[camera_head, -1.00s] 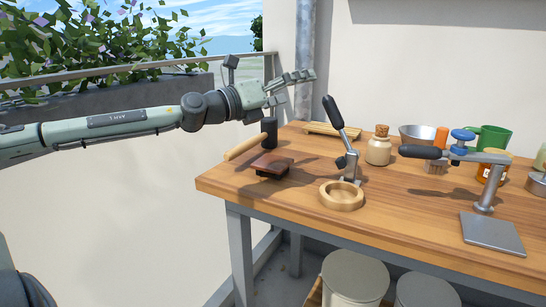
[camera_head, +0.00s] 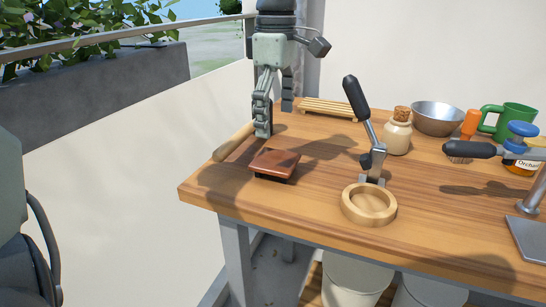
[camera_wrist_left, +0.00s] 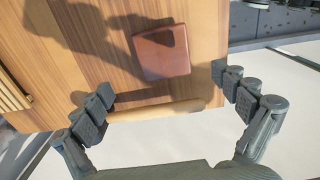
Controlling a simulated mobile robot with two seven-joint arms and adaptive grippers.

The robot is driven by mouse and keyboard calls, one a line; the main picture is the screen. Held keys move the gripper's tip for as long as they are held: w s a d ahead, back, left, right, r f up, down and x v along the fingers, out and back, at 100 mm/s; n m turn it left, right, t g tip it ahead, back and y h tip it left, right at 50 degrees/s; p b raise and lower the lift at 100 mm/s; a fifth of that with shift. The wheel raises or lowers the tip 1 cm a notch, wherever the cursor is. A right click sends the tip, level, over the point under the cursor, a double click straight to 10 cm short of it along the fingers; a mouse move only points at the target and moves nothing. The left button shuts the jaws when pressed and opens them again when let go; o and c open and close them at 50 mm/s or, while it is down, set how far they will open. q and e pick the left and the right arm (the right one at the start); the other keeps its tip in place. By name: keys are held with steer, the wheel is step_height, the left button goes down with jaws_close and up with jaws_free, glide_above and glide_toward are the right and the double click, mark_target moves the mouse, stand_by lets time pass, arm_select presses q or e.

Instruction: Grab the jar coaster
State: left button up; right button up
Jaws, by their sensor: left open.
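A round wooden ring-shaped dish (camera_head: 369,205), which looks like a jar coaster, sits near the table's front edge, by the base of an upright black-handled lever clamp (camera_head: 358,100). A square red-brown block (camera_head: 275,163) on a dark base lies to its left; I cannot tell for sure which one is the coaster. The block also shows in the left wrist view (camera_wrist_left: 162,52). My left gripper (camera_head: 275,121) points down, open and empty, over the table's left end, behind the block and left of the round dish. My right gripper is not in view.
A wooden handle (camera_head: 233,142) lies close to the left gripper. Behind stand a slatted wooden rack (camera_head: 333,108), a corked jar (camera_head: 397,135), a metal bowl (camera_head: 437,118) and a green mug (camera_head: 510,120). A second clamp (camera_head: 475,150) reaches in from the right.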

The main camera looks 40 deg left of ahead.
mark_target(276, 159)
arm_select(q)
steer(key=f, duration=0.7)
steer(key=shift+s+d+f, duration=0.15)
steer(key=shift+s, duration=0.1)
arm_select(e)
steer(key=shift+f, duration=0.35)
arm_select(q)
steer(key=shift+f, duration=0.25)
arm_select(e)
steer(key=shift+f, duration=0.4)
arm_select(q)
steer(key=shift+c, duration=0.4)
steer(key=c, duration=1.2)
